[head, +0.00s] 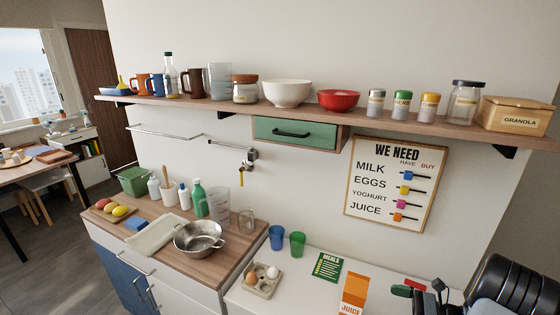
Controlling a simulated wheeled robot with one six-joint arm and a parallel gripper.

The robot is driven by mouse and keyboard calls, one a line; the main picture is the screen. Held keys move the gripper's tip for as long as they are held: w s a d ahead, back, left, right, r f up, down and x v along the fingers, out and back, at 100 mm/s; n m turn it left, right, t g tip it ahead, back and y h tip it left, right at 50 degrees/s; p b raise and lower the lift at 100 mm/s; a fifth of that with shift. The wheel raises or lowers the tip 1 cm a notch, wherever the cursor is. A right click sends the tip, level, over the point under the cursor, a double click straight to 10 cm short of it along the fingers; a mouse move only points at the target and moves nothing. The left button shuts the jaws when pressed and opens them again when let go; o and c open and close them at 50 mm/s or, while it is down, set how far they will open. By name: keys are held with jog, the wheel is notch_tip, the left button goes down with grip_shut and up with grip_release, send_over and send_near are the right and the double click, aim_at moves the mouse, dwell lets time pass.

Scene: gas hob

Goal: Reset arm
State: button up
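My arm shows only at the bottom right corner of the head view, as thick black ribbed links partly cut off by the frame edge. My gripper (436,294) seems to be the small dark parts at the left end of these links, low over the white counter. Its fingers are too small and dark to make out, so I cannot tell whether it is open or shut. I see nothing clearly held in it.
A white counter (318,299) holds an orange carton (354,294), a green recipe card (327,267), an egg tray (262,281) and two cups. A colander (199,237) stands on the wooden worktop. A loaded shelf (225,101) and a list board (390,188) are above.

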jog(key=s+a+n+g+h, duration=0.6)
jog(key=s+a+n+g, duration=0.1)
jog(key=n+g, duration=0.15)
jog(key=s+a+r+n+t+h, duration=0.2)
jog(key=a+r+n+t+h, duration=0.3)
jog(key=a+r+n, duration=0.8)
notch_tip(320, 180, up, 4)
jog(key=n+h, duration=0.1)
jog(key=h, duration=0.2)
jog(key=shift+s+n+h, duration=0.2)
jog(key=shift+n+h, duration=0.15)
jog(key=shift+h, duration=0.05)
jog(key=shift+f, duration=0.15)
jog(key=shift+c, duration=0.4)
